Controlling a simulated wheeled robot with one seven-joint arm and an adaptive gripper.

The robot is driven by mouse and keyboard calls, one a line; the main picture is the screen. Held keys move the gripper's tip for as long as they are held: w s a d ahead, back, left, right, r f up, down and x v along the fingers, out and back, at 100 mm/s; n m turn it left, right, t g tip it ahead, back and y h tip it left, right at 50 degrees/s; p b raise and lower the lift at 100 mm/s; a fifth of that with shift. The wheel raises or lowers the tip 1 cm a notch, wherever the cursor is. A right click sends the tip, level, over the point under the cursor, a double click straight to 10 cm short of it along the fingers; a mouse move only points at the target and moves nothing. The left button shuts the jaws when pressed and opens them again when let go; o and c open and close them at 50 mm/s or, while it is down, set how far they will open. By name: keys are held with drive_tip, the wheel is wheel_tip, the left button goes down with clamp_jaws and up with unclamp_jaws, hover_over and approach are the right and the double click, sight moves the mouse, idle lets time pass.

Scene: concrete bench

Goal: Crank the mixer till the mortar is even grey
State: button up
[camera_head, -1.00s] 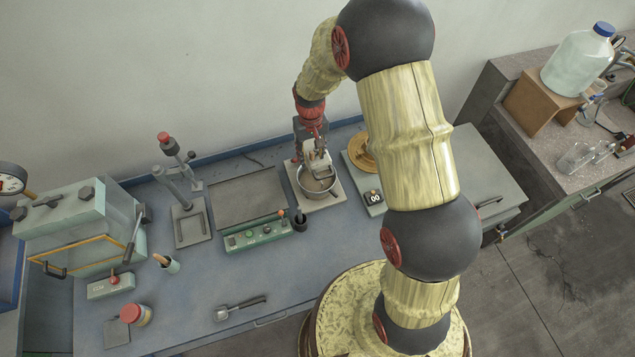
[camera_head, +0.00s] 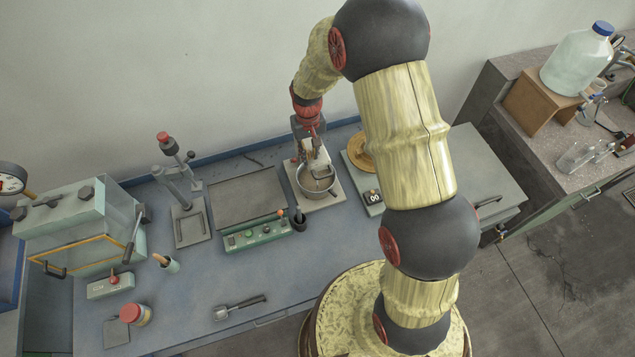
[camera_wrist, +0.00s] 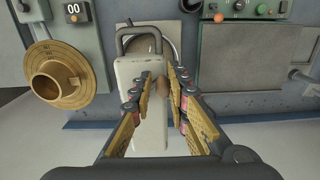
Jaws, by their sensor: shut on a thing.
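The mixer (camera_head: 309,150) stands near the back of the bench, its pale body over a round metal bowl (camera_head: 303,186) on a light base plate. The bowl's contents look greyish; from here I cannot tell how even the mortar is. My gripper (camera_wrist: 163,98) is at the upper part of the mixer. In the wrist view its fingers lie on both sides of a small brown crank knob (camera_wrist: 164,88), beside the mixer's pale housing (camera_wrist: 140,95). The gripper is shut on this knob. The fingers hide part of the crank, and the housing hides much of the bowl.
A green scale (camera_head: 375,199) with a brass flow ring (camera_head: 358,158) stands close to the mixer's right. On its left are a grey tray (camera_head: 247,197) and a green control box (camera_head: 256,234). A scoop (camera_head: 238,307) lies near the bench's front edge, with free bench around it.

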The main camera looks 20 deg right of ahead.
drive_tip(key=shift+w+a, duration=0.3)
drive_tip(key=shift+w, duration=0.35)
drive_tip(key=shift+w+a, duration=0.25)
drive_tip(key=shift+w, duration=0.35)
clamp_jaws()
drive_tip(key=shift+w+d+f+b, duration=0.1)
drive_tip(key=shift+w+d+b, duration=0.1)
drive_tip(key=shift+w, duration=0.45)
drive_tip(key=shift+w+d+b, duration=0.15)
drive_tip(key=shift+w+d, duration=0.05)
drive_tip(key=shift+w, duration=0.4)
drive_tip(key=shift+w+d+f, duration=0.1)
drive_tip(key=shift+w+d, duration=0.6)
drive_tip(key=shift+d, duration=0.3)
drive_tip(key=shift+w+d, duration=0.1)
drive_tip(key=shift+d, duration=1)
drive_tip(key=shift+s+d+b, duration=0.15)
drive_tip(key=shift+s+d, duration=0.15)
drive_tip(key=shift+d, duration=0.3)
drive_tip(key=shift+s+d+b, duration=0.15)
drive_tip(key=shift+s+d, duration=0.15)
drive_tip(key=shift+d, duration=0.25)
